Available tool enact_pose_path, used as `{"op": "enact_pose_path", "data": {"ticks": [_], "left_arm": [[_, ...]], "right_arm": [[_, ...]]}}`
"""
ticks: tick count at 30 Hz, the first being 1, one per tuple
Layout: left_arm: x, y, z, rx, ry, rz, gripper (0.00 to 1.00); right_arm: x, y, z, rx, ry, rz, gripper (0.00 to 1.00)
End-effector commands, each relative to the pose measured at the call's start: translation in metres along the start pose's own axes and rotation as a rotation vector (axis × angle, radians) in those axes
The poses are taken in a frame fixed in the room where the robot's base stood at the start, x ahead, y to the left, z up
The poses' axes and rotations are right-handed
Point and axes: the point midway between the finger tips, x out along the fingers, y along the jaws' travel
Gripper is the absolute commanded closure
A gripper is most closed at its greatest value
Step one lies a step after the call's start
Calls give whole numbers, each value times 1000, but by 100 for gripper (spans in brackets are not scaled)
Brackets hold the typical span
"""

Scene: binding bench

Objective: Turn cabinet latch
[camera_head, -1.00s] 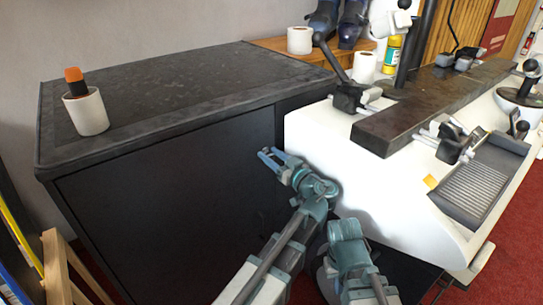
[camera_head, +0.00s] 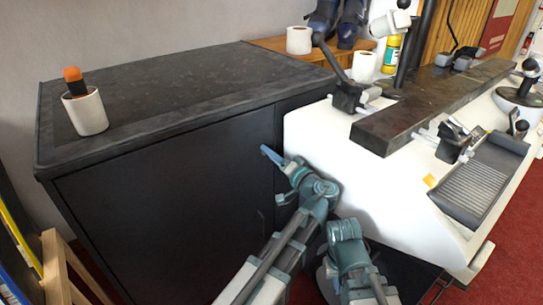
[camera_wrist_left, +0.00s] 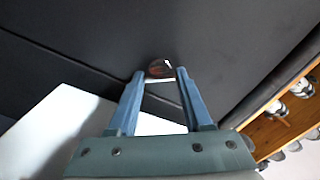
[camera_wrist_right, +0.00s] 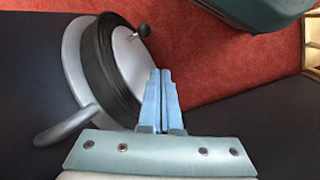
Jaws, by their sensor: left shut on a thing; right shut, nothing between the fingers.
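The black cabinet (camera_head: 170,185) stands at the left, its door face towards me. My left gripper (camera_head: 270,154) is at the door's upper right edge, with one blue finger showing. In the left wrist view the left fingertips (camera_wrist_left: 160,74) are closed in on a small round dark-reddish latch (camera_wrist_left: 160,68) with a pale edge, set on the dark cabinet face. The latch is hidden behind the gripper in the head view. My right gripper (camera_wrist_right: 162,85) is shut and empty, close to a grey and black handwheel (camera_wrist_right: 110,70) in the right wrist view.
The white machine (camera_head: 370,185) stands right of the cabinet, close beside my left arm. A white cup (camera_head: 87,112) with an orange-capped thing stands on the cabinet top. Paper rolls (camera_head: 299,40) are behind. Wooden legs (camera_head: 55,265) stand at the lower left. The door's front is clear.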

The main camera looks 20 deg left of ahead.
Motion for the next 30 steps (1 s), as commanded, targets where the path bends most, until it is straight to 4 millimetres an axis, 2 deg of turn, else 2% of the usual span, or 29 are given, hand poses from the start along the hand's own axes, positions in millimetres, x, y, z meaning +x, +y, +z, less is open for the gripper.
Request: {"op": "enact_pose_path", "data": {"ticks": [6,15,30], "left_arm": [[0,1,0,189,0,1,100],[0,2,0,382,0,1,100],[0,2,0,493,0,2,100]], "right_arm": [[1,0,0,0,0,0,100],[1,0,0,0,0,0,100],[2,0,0,0,0,0,100]]}}
